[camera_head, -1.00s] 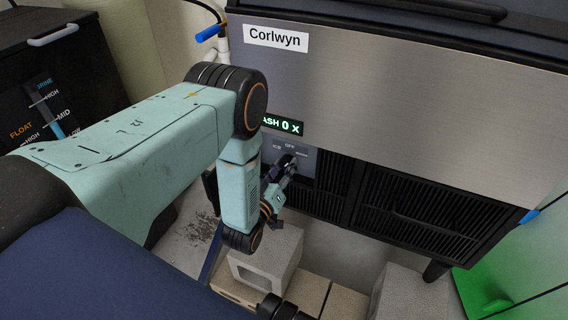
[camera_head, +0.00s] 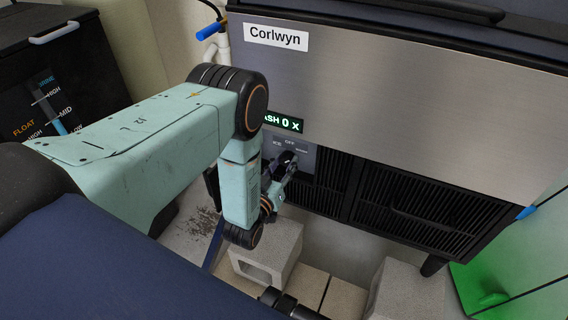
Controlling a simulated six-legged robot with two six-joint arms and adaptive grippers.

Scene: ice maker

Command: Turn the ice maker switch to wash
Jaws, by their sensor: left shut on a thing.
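The ice maker (camera_head: 400,100) is a large steel-fronted machine labelled Corlwyn. Its switch panel (camera_head: 305,152) is a small grey plate low on the front, with ICE, OFF and a third, unreadable mark at the right. A lit green display (camera_head: 289,124) above it ends in "ASH 0 X"; its left end is hidden by my arm. My left gripper (camera_head: 288,163) is at the panel, shut on the switch knob, which it mostly hides. I cannot read the knob's exact angle.
Black vent grilles (camera_head: 420,215) lie right of the panel. Grey concrete blocks (camera_head: 268,252) stand below. A black float-level box (camera_head: 60,75) stands at the left, and a blue-handled pipe valve (camera_head: 209,31) is beside the machine. A green object (camera_head: 478,285) is at the lower right.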

